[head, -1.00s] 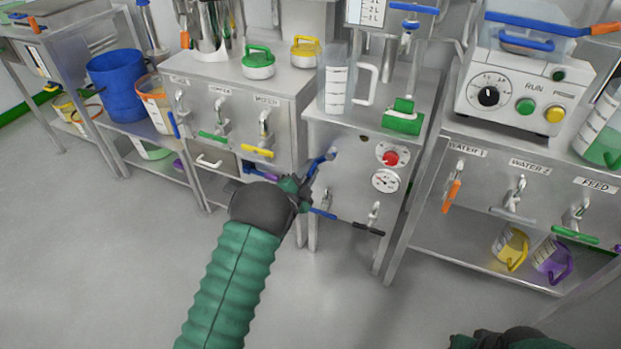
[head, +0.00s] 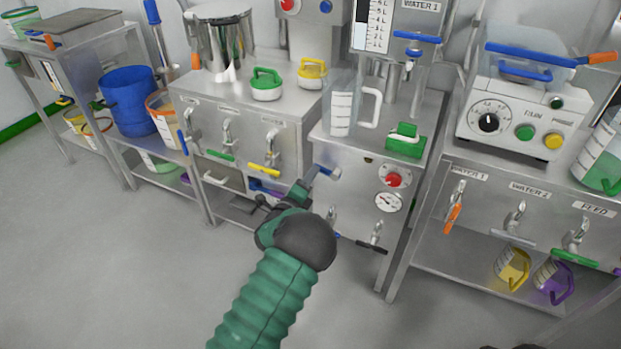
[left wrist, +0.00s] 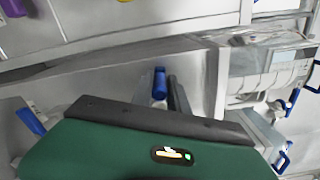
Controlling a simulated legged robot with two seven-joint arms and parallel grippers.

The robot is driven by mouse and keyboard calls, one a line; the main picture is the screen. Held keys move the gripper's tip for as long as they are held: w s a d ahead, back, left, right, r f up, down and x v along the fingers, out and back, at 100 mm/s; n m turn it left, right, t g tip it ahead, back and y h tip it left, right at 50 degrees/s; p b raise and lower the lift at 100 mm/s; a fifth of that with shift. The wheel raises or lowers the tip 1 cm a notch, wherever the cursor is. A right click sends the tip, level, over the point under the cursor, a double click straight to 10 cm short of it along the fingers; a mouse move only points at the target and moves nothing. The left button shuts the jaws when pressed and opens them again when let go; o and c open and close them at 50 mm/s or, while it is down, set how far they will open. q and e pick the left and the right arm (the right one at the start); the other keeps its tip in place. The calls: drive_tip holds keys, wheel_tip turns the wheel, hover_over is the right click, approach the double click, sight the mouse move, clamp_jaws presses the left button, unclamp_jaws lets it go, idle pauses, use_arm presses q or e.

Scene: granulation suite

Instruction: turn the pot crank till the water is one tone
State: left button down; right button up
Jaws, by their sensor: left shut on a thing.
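The pot crank (head: 326,171) sits on the front of the steel cabinet (head: 350,152), left of the red button and gauge. Its blue handle slants down and left from a metal hub. My left gripper (head: 301,193) is at the lower left end of this crank, shut on its handle; the fingers partly hide the grip. In the left wrist view, a blue handle piece (left wrist: 160,84) shows just beyond the dark edge of my gripper. My right gripper is not clearly in view. No water inside the pot can be seen.
Taps with a black lever (head: 371,247) stick out below the crank. A second steel table with taps (head: 517,213) is at right. The floor (head: 130,270) in front is clear.

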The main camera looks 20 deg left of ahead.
use_arm(q)
drive_tip(key=m, duration=0.1)
drive_tip(key=r+m, duration=0.1)
drive_tip(key=shift+d+m, duration=0.3)
drive_tip(key=shift+d, duration=0.1)
drive_tip(key=shift+d+r+m+p, duration=0.1)
drive_tip(key=shift+r+m+p, duration=0.05)
drive_tip(key=shift+m+p, duration=0.25)
drive_tip(key=c, duration=1.7)
unclamp_jaws()
drive_tip(key=o, duration=0.4)
drive_tip(key=shift+r, duration=0.15)
drive_tip(key=shift+s, duration=0.1)
